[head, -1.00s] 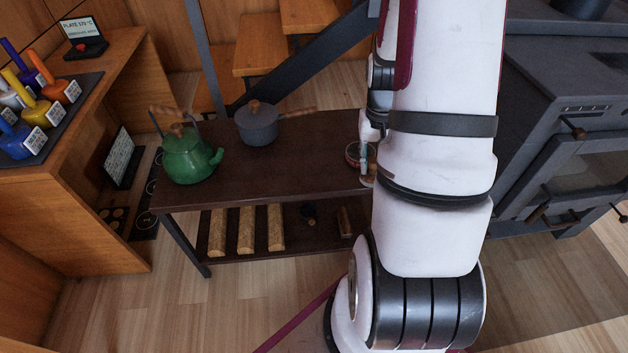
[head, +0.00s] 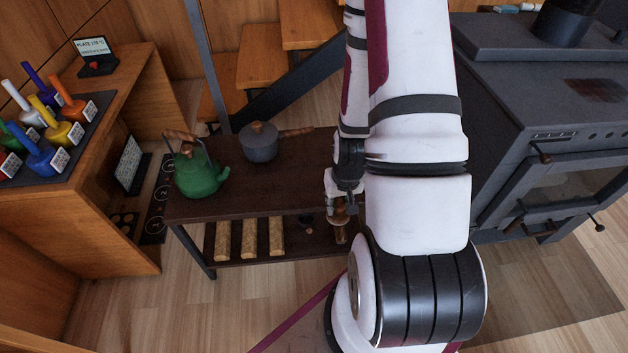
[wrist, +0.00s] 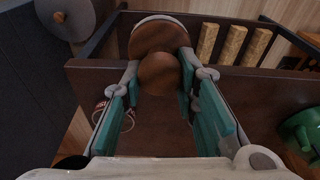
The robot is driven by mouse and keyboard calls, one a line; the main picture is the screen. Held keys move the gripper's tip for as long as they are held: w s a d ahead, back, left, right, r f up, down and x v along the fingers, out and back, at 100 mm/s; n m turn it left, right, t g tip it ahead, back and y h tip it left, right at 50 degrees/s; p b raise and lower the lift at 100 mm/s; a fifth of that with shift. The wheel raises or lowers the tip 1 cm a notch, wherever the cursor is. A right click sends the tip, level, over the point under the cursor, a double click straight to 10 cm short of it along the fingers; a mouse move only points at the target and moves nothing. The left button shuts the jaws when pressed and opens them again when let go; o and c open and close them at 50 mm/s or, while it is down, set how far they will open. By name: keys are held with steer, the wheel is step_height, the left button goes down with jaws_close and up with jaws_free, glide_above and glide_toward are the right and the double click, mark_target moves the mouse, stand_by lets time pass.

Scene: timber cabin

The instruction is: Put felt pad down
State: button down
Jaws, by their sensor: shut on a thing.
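The felt pad (wrist: 158,38) appears to be the round brown piece with a pale rim and a wooden knob (wrist: 158,73). My gripper (wrist: 161,100) is shut on its knob, with teal fingers on both sides. In the head view my gripper (head: 341,207) is in front of the dark table's (head: 290,188) front edge, partly hidden by my arm. The pad's underside is hidden, and no contact with a surface can be made out.
A green kettle (head: 198,172) and a grey pot (head: 260,142) stand on the table. Logs (head: 248,239) lie on its lower shelf. A striped round item (wrist: 122,117) lies beyond my left finger. The black stove (head: 540,120) stands right. The table's middle is clear.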

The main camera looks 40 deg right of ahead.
steer(key=shift+w+a, duration=0.1)
steer(key=shift+a, duration=0.1)
steer(key=w+d+b, duration=0.1)
steer(key=w+b, duration=0.1)
steer(key=w, duration=0.3)
steer(key=w+d+f+b, duration=0.1)
steer(key=w+d+b, duration=0.1)
steer(key=w, duration=0.3)
steer(key=w+d+b, duration=0.1)
steer(key=w+b, duration=0.1)
steer(key=w, duration=0.3)
steer(key=shift+w+d+f, duration=0.15)
steer(key=shift+d+f, duration=0.05)
steer(key=shift+f, duration=0.05)
steer(key=shift+f+b, duration=0.85)
steer(key=shift+f, duration=0.85)
steer(key=shift+f, duration=0.1)
steer(key=c, duration=1.3)
jaws_free()
steer(key=shift+f, duration=0.1)
